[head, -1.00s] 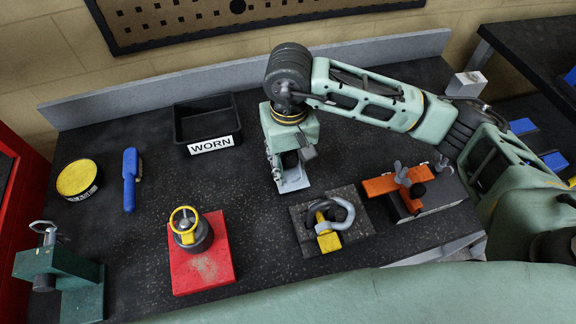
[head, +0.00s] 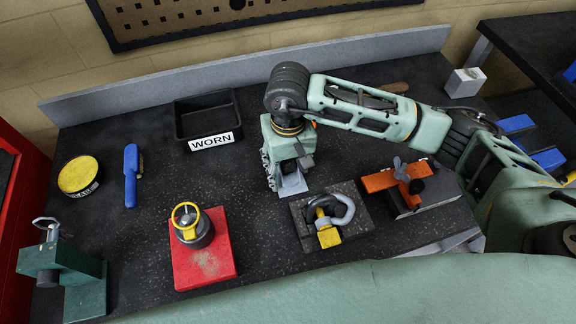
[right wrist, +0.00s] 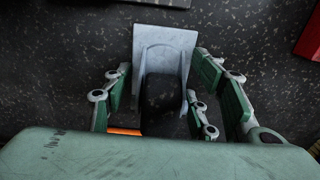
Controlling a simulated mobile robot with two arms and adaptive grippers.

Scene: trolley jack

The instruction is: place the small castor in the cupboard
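The small castor (right wrist: 163,55) has a pale grey plate and a dark wheel. In the head view its plate (head: 293,184) shows at the worktop, just below my right gripper (head: 285,178). In the right wrist view the castor lies between the fingers of my right gripper (right wrist: 165,90), with a visible gap beside the wheel on the left. The fingers look apart, around the castor. My left gripper is in neither view. No cupboard can be made out for certain; a red cabinet-like unit (head: 22,190) shows at the left edge.
A black bin marked WORN (head: 236,112) stands behind left. A shackle on a dark plate (head: 355,232), an orange clamp (head: 380,182), a valve on a red plate (head: 222,265), a blue-handled brush (head: 130,175), a yellow tin (head: 75,176) and a green fixture (head: 92,275) stand around.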

